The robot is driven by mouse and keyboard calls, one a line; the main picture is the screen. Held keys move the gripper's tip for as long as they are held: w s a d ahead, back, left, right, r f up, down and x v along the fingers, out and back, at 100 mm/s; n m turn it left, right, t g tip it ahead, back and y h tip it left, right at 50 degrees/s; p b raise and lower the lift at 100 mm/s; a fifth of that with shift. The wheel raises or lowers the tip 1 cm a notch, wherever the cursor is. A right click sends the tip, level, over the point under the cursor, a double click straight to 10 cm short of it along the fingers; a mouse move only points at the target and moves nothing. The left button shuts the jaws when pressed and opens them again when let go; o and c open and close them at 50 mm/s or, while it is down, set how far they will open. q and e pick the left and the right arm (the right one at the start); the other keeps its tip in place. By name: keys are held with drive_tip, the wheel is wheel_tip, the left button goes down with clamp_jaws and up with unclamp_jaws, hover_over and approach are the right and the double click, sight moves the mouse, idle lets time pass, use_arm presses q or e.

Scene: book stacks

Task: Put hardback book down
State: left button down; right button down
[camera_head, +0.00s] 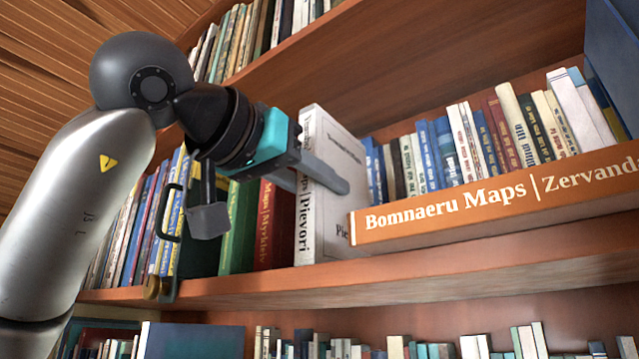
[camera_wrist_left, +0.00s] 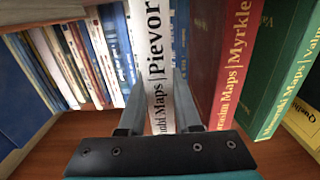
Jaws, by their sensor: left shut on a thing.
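The hardback book is pale grey-white with "Maps | Pievori" on its spine (camera_head: 308,215). In the left wrist view the white spine (camera_wrist_left: 155,60) runs between the two fingers (camera_wrist_left: 157,98). The book's lower end meets the shelf (camera_head: 400,270) in the head view, but I cannot tell if its full weight rests there. The right gripper is not in view.
A red book (camera_head: 273,225) and a green book (camera_head: 240,225) stand close on the left. Another shelf (camera_head: 400,50) hangs above.

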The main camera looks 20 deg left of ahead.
use_arm(q)
drive_tip(key=c, duration=1.1)
unclamp_jaws()
drive_tip(key=shift+f, duration=0.2)
drive_tip(key=o, duration=0.5)
drive_tip(key=shift+r, duration=0.1)
drive_tip(key=shift+r, duration=0.2)
drive_tip(key=b+v, duration=0.1)
drive_tip(key=v, duration=1.1)
drive_tip(key=shift+b, duration=0.3)
